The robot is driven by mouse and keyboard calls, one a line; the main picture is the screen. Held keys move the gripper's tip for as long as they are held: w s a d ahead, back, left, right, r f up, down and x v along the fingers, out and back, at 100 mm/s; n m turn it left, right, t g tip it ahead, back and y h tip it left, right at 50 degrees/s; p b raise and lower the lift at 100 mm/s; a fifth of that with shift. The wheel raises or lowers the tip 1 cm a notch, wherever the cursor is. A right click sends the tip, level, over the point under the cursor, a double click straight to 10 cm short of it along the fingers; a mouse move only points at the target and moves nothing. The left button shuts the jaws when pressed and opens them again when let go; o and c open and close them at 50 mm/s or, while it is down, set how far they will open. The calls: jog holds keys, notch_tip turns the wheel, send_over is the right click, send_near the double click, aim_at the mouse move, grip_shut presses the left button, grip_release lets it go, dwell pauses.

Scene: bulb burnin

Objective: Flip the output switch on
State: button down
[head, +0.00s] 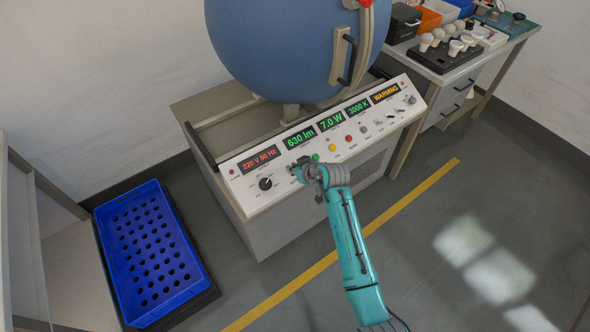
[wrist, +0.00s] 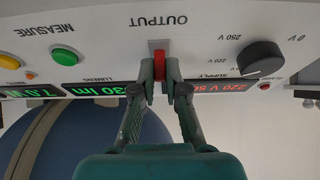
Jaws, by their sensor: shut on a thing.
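In the head view my gripper (head: 301,170) covers the spot between the black supply knob (head: 265,184) and the green button, so the switch is hidden there. The switch's tilt cannot be told. The supply display (head: 260,158) reads 220 V 50 Hz; other displays read 630 lm, 7.0 W, 3000 K and WARMING.
The large blue sphere (head: 280,45) stands behind the panel. The green button (wrist: 65,57) and black knob (wrist: 262,60) flank the switch. A blue perforated crate (head: 150,250) is at left. A bench with bulbs (head: 450,47) is at right. Floor in front is clear.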

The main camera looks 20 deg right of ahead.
jog(key=shift+w+r+g, duration=0.1)
jog(key=shift+w+g, duration=0.1)
jog(key=shift+g, duration=0.4)
jog(key=c, duration=1.2)
grip_release()
jog(key=v, duration=1.2)
jog(key=shift+a, duration=0.15)
